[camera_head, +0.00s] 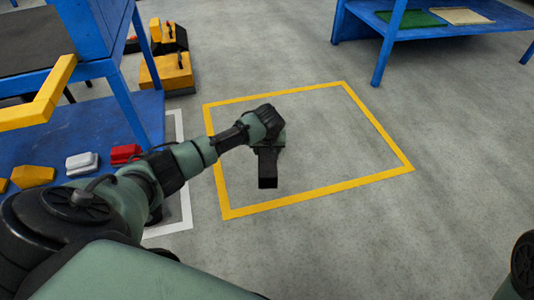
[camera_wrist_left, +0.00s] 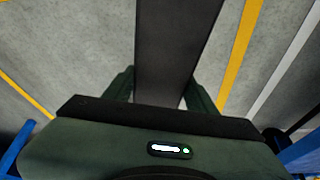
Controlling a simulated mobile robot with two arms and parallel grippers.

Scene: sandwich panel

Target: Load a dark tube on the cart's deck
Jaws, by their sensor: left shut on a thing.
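The dark tube (camera_head: 268,170) is a long, square-edged, near-black piece. My left gripper (camera_head: 268,147) is shut on it, above the floor inside the yellow-lined square. In the left wrist view the tube (camera_wrist_left: 178,45) runs up out of the picture between the two green fingers of the gripper (camera_wrist_left: 160,84). The tube's far end is cut off there. The blue cart (camera_head: 130,108) with a yellow handle stands at the left, with a dark upper deck (camera_head: 28,48). My right gripper is not in view.
The cart's lower blue shelf (camera_head: 55,135) holds a red block (camera_head: 125,153), a white block (camera_head: 81,162) and yellow blocks (camera_head: 33,176). Yellow cases (camera_head: 167,72) stand behind it. A blue table (camera_head: 480,32) stands at the back right. The floor right of the yellow square is clear.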

